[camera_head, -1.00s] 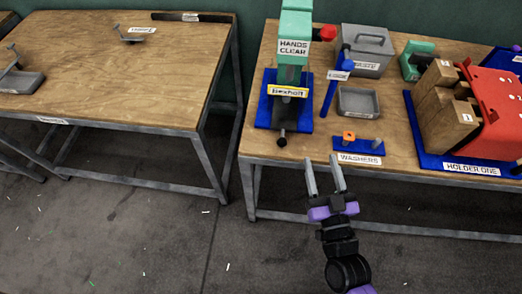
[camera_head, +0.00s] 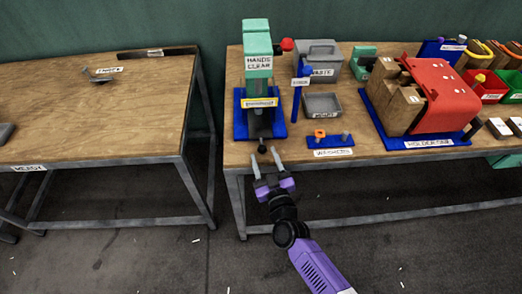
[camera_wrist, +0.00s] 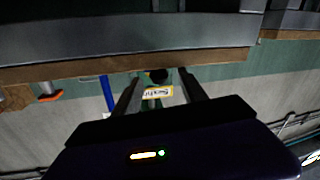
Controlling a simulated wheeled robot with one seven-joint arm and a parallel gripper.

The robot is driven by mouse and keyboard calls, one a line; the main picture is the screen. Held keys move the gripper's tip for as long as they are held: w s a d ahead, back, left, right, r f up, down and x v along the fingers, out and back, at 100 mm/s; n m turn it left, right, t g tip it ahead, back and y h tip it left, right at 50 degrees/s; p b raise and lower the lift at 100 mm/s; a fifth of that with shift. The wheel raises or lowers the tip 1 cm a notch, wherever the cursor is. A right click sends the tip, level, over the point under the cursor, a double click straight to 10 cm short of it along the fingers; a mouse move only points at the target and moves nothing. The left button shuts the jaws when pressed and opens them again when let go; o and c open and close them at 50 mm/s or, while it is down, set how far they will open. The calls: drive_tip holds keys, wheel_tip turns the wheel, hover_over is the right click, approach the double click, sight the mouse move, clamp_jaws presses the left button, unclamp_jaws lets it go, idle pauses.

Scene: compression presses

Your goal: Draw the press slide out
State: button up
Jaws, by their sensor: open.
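The green press (camera_head: 258,70) stands on a blue base (camera_head: 240,128) near the table's left end, with a "HANDS CLEAR" sign and a yellow label. Its dark slide ends in a round black knob (camera_head: 262,149) at the table's front edge. My gripper (camera_head: 265,157) is open, its two grey fingers pointing at the knob from the front. In the wrist view the knob (camera_wrist: 158,76) shows between the tips of my open gripper (camera_wrist: 157,80), with the yellow label (camera_wrist: 158,92) below it. I cannot tell whether either finger touches the knob.
Right of the press are a blue post (camera_head: 297,95), a grey waste box (camera_head: 318,58), a grey tray (camera_head: 322,104) and a blue washer holder (camera_head: 331,141). A red-covered holder (camera_head: 440,95) stands farther right. A separate table (camera_head: 95,120) stands left across a gap.

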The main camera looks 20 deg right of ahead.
sight(263, 153)
drive_tip(key=shift+w+d+b, duration=0.15)
drive_tip(key=shift+w+b, duration=0.1)
drive_tip(key=shift+w, duration=0.65)
drive_tip(key=shift+w+d+b, duration=0.1)
drive_tip(key=shift+w+b, duration=0.1)
drive_tip(key=shift+w, duration=0.7)
clamp_jaws()
